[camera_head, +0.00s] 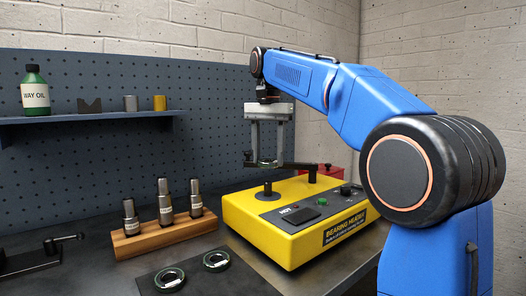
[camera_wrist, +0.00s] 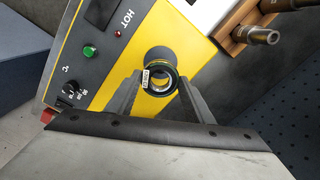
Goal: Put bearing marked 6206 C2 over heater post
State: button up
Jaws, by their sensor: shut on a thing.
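My gripper (camera_head: 266,163) is shut on a bearing (camera_head: 264,164), a small ring with a dark green edge, and holds it level above the yellow bearing heater (camera_head: 240,205). The dark heater post (camera_head: 267,188) stands on the heater's top, just below the bearing. In the wrist view the post (camera_wrist: 161,57) shows partly past the bearing's edge. The bearing is apart from the post's top.
Two more green-edged bearings (camera_head: 216,261) (camera_head: 170,279) lie on a dark mat. A wooden block (camera_head: 150,238) holds several metal tools left of the heater. A dark bar (camera_head: 300,165) extends over the heater near my gripper. A shelf (camera_head: 90,118) holds an oil bottle.

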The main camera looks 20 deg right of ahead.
aim_at(268, 182)
jog(key=shift+w+f, duration=0.1)
jog(key=shift+f, duration=1.75)
jog(key=shift+f, duration=0.4)
jog(key=shift+f, duration=0.35)
jog(key=shift+f, duration=0.7)
jog(key=shift+f, duration=0.35)
jog(key=shift+f, duration=0.35)
jog(key=shift+f, duration=0.35)
jog(key=shift+f, duration=0.2)
